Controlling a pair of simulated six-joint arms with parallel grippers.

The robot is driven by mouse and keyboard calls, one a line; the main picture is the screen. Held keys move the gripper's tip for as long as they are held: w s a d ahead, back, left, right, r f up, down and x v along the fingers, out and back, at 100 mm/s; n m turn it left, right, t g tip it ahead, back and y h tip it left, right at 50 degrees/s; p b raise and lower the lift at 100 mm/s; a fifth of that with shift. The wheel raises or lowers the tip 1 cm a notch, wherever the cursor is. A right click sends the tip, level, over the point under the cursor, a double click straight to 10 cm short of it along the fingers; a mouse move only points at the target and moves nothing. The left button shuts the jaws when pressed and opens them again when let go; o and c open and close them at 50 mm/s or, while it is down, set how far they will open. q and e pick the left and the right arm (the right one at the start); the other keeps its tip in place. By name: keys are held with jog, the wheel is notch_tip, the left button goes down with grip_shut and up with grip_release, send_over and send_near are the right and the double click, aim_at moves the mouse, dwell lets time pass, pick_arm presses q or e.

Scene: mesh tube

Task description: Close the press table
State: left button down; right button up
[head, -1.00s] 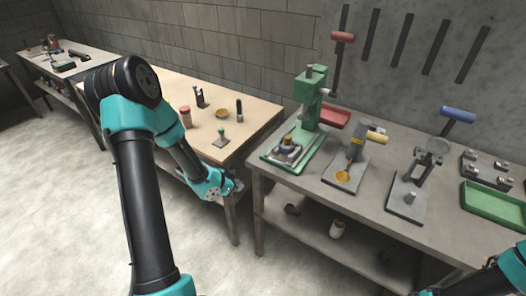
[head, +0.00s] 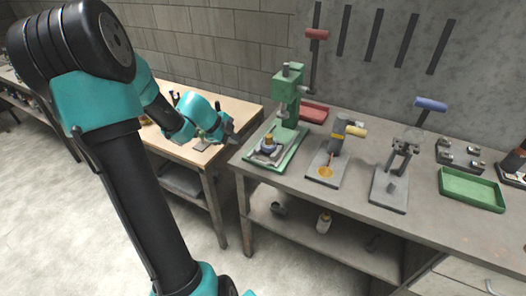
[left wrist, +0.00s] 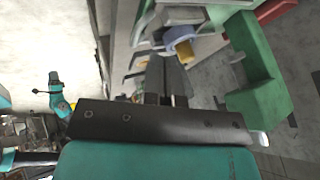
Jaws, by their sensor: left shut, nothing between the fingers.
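The green press (head: 288,95) stands at the left end of the grey bench. On its green base lies a grey table plate (head: 270,158) with a small purple and yellow piece (head: 268,143) on it. In the left wrist view the green press body (left wrist: 255,75) shows at the right, with the purple and yellow piece (left wrist: 183,46) at the top middle. My left gripper (head: 229,130) is shut and empty, left of the press base and apart from it in the head view. Its dark fingers (left wrist: 166,78) point toward the press table in the left wrist view. My right gripper is out of view.
A wooden table (head: 240,104) stands left, across a gap.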

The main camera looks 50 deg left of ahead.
aim_at(256, 156)
pick_arm(q)
jog(key=shift+f, duration=0.1)
jog(key=x, duration=1)
jog(key=shift+s, duration=0.1)
dwell(0.4)
